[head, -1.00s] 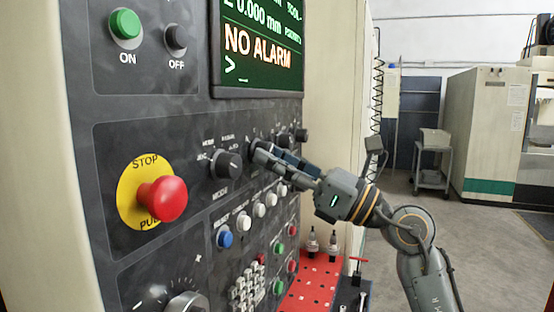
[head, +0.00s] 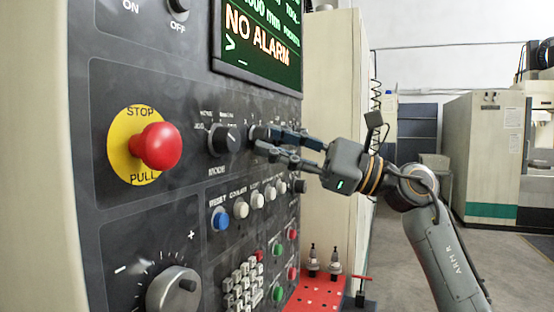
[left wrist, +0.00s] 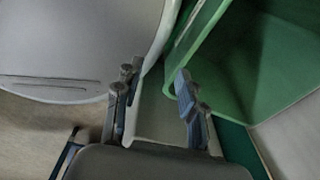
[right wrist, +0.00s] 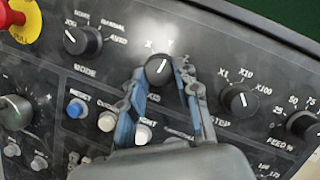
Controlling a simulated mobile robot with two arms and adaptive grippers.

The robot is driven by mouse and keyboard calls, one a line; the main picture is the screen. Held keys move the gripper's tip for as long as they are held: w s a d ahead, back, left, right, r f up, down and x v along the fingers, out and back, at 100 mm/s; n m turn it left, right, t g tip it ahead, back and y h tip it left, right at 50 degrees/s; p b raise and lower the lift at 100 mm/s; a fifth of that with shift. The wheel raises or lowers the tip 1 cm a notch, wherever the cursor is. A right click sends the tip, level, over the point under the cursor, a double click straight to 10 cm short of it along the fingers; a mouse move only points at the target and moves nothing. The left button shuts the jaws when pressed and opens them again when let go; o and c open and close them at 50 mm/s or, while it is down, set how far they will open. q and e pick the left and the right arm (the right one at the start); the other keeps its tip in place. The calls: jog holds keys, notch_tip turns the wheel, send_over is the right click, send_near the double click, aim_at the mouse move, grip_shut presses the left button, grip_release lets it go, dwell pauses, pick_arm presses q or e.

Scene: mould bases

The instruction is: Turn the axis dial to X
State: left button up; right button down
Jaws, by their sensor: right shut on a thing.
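The axis dial (right wrist: 158,70) is a round black knob with a white pointer line on the dark panel. An X and another letter are printed above it. The pointer leans up and to the right, towards the second letter, which is hard to read. My right gripper (right wrist: 163,78) has its two blue-padded fingers on either side of the dial, shut on it. In the head view this right gripper (head: 259,140) reaches the dial from the right and partly covers it. My left gripper (left wrist: 157,84) is empty, with its fingers apart.
The mode dial (head: 223,140) is left of the axis dial, and the step dial (right wrist: 239,99) is right of it. A row of buttons, with the blue reset button (head: 220,220), lies below. The red stop button (head: 157,146) sticks out at the left.

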jog(key=shift+w+r+n+g, duration=0.15)
jog(key=shift+n+g, duration=0.45)
jog(key=shift+n, duration=0.6)
jog(key=n+g+h+p, duration=0.1)
jog(key=n, duration=0.2)
jog(key=shift+r, duration=0.15)
jog(key=n+h+p, duration=0.1)
jog(key=n, duration=0.3)
jog(key=shift+d+r+g+p, duration=0.1)
jog(key=shift+r+g+p, duration=0.05)
jog(key=shift+g+p, duration=0.25)
jog(key=shift+n+h+p, duration=0.55)
jog(key=shift+n+h, duration=0.05)
jog(key=shift+n, duration=0.6)
jog(key=c, duration=1)
grip_release()
jog(key=shift+w, duration=0.1)
